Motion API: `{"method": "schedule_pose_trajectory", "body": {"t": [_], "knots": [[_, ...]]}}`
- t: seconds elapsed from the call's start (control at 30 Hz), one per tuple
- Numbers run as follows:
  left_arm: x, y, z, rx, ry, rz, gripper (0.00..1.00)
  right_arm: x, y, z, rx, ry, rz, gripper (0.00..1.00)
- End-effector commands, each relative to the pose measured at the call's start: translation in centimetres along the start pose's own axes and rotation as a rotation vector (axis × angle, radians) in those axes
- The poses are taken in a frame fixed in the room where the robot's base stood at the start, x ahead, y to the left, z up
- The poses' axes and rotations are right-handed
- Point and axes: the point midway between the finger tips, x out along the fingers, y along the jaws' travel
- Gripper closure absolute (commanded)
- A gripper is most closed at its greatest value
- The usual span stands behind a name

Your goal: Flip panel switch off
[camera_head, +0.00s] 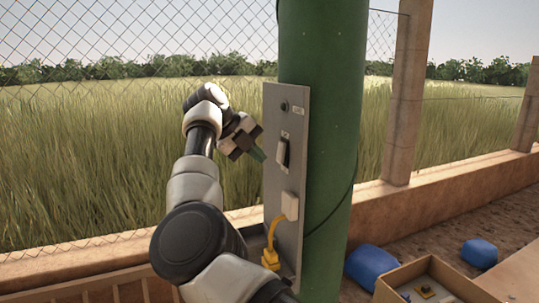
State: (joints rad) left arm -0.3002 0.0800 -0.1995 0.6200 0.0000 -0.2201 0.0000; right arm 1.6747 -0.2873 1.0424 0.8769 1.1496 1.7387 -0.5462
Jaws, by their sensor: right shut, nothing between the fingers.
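A tall grey metal panel (272,120) is fixed to a thick green post (325,90). A dark rocker switch (283,152) in a light frame sits at mid-height on the panel. Whether the switch is on or off is too small to tell. My right gripper (258,154) is just left of the panel at about the height of the switch, shut and empty. Its fingertips point toward the panel's left edge; I cannot tell whether they touch it. My left gripper is not in view.
Above the switch is a small round dark knob (284,105). Below it a white socket box (290,206) holds a yellow plug and cable (270,258). A low wall and a wire fence stand behind. Blue bags (480,252) and an open cardboard box (400,277) lie at lower right.

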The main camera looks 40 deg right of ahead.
Motion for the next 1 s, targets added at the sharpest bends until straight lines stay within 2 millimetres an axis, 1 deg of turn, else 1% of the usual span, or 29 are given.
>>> {"method": "schedule_pose_trajectory", "body": {"t": [0.03,0.23,0.63,0.77,1.0], "knots": [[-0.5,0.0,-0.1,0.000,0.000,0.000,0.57,0.4,-0.9,-0.1,0.006,0.001,0.000,1.00],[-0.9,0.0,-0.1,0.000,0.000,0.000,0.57,1.9,-2.0,-0.1,0.004,0.000,-0.001,1.00],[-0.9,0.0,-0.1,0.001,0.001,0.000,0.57,2.2,-2.2,0.0,0.003,0.000,-0.001,1.00],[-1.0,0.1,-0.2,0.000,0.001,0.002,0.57,2.9,-2.8,0.1,0.005,0.000,-0.015,1.00],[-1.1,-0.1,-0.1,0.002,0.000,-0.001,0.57,2.7,-2.7,0.1,0.004,-0.001,-0.014,1.00]]}}
